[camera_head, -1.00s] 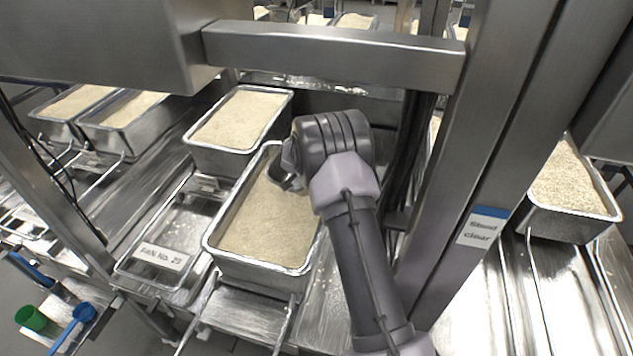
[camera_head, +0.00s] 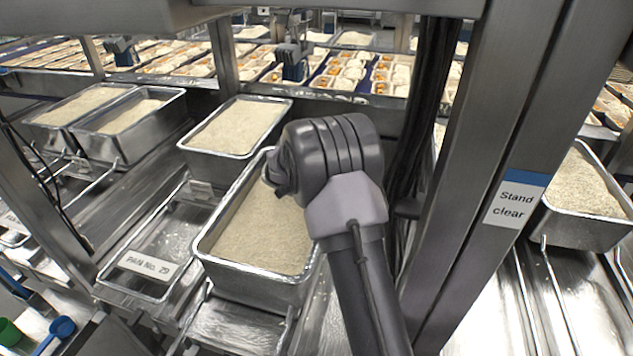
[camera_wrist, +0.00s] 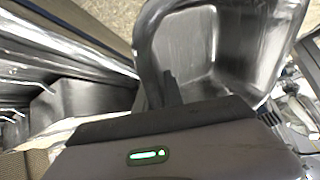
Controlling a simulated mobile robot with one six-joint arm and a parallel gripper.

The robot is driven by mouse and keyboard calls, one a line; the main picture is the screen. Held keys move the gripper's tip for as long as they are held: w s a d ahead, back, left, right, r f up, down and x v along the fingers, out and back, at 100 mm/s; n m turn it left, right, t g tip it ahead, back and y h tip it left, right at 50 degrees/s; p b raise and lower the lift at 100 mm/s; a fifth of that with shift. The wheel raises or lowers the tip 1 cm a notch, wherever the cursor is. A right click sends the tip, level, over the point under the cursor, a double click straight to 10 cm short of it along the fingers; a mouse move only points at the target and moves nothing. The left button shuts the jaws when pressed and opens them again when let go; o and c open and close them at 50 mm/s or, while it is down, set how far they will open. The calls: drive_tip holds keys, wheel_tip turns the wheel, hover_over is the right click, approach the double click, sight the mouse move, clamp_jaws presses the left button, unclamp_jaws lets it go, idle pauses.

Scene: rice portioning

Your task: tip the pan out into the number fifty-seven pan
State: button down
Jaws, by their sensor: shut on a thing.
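My gripper (camera_wrist: 170,98) shows in the wrist view, shut on the dark curved handle of a metal pan (camera_wrist: 195,60). The pan's inside looks like bare metal in the part I see. In the head view my wrist hides the fingers and most of what they hold. My wrist is over the right side of a large rice-filled pan (camera_head: 262,235). A label reading "PAN No. 29" (camera_head: 148,265) is on the empty frame to its left. I cannot read the number fifty-seven on any pan.
Another rice-filled pan (camera_head: 240,154) stands behind, with more pans (camera_head: 128,143) at left. Food trays (camera_head: 345,92) line the back. Blue (camera_head: 62,327) and green scoops lie lower left.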

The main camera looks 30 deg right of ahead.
drive_tip(key=shift+a+r+t+h+b, duration=0.1)
drive_tip(key=shift+r+t+h+b, duration=0.5)
drive_tip(key=shift+b, duration=1.35)
drive_tip(key=r+h+b, duration=0.1)
drive_tip(key=b, duration=0.1)
drive_tip(key=a+r+t+h+b, duration=0.1)
drive_tip(key=b, duration=0.1)
drive_tip(key=shift+s+n+h, duration=0.2)
drive_tip(key=shift+n+h, duration=0.1)
drive_tip(key=shift+h, duration=0.1)
drive_tip(key=shift+s+a+r+n+t+h+p, duration=0.2)
drive_tip(key=shift+a+r+t+h, duration=0.15)
drive_tip(key=shift+r+h, duration=0.25)
drive_tip(key=shift+s+a+r+n+t+h+p, duration=0.15)
drive_tip(key=shift+a+r+t+h, duration=0.2)
drive_tip(key=shift+r+h, duration=0.2)
drive_tip(key=shift+s+a+r+n+t+h, duration=0.2)
drive_tip(key=shift+s+a+r+t+h, duration=0.05)
drive_tip(key=shift+a+r+t+h, duration=0.3)
drive_tip(key=shift+s+a+r+n+t+h, duration=0.2)
drive_tip(key=shift+a+r+t+h, duration=0.25)
drive_tip(key=shift+a+t+h, duration=0.15)
drive_tip(key=shift+d, duration=0.1)
